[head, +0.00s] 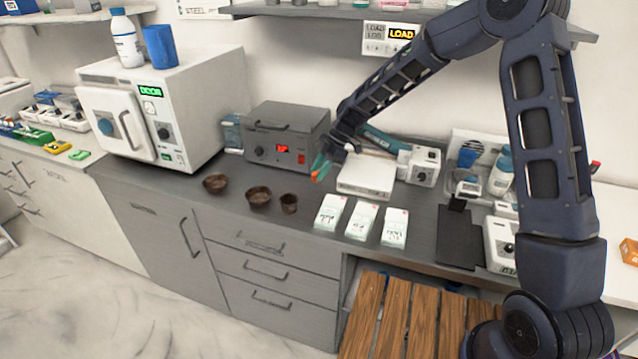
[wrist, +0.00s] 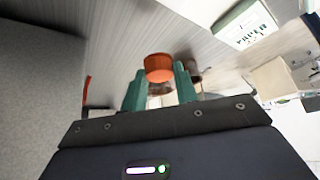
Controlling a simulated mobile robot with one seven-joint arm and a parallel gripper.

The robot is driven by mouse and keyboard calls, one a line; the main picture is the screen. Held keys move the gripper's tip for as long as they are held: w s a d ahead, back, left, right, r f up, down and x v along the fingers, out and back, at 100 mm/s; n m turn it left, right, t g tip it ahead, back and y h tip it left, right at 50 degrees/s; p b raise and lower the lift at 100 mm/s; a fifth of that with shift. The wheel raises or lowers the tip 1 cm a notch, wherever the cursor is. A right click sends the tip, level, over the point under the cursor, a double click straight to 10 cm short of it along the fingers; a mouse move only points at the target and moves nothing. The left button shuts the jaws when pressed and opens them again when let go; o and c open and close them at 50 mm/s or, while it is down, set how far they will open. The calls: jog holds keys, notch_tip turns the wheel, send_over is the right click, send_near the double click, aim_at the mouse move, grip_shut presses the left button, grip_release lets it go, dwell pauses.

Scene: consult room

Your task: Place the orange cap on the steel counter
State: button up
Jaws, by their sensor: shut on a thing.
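My gripper (head: 321,165), with green fingers, hangs above the dark grey steel counter (head: 170,182), in front of the grey box with a red display. In the wrist view, my gripper (wrist: 159,88) is shut on the orange cap (wrist: 159,66), which sits between the fingertips. In the head view, only a small orange spot of the cap (head: 315,174) shows. The brushed counter surface (wrist: 105,35) lies beyond the cap in the wrist view. The cap looks apart from the counter, but the exact gap is hard to tell.
Three brown bowls or cups (head: 258,196) stand left of my gripper. Several white labelled boxes (head: 362,220) stand in front. A grey box (head: 285,138) is behind, and a white flat device (head: 366,178) is to the right. Bare counter shows between them.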

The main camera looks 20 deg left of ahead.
aim_at(314, 192)
jog(key=shift+f, duration=2.6)
jog(key=shift+f, duration=0.15)
jog(key=o, duration=0.9)
jog(key=shift+o, duration=0.2)
jog(key=v, duration=1.2)
jog(key=shift+r, duration=0.25)
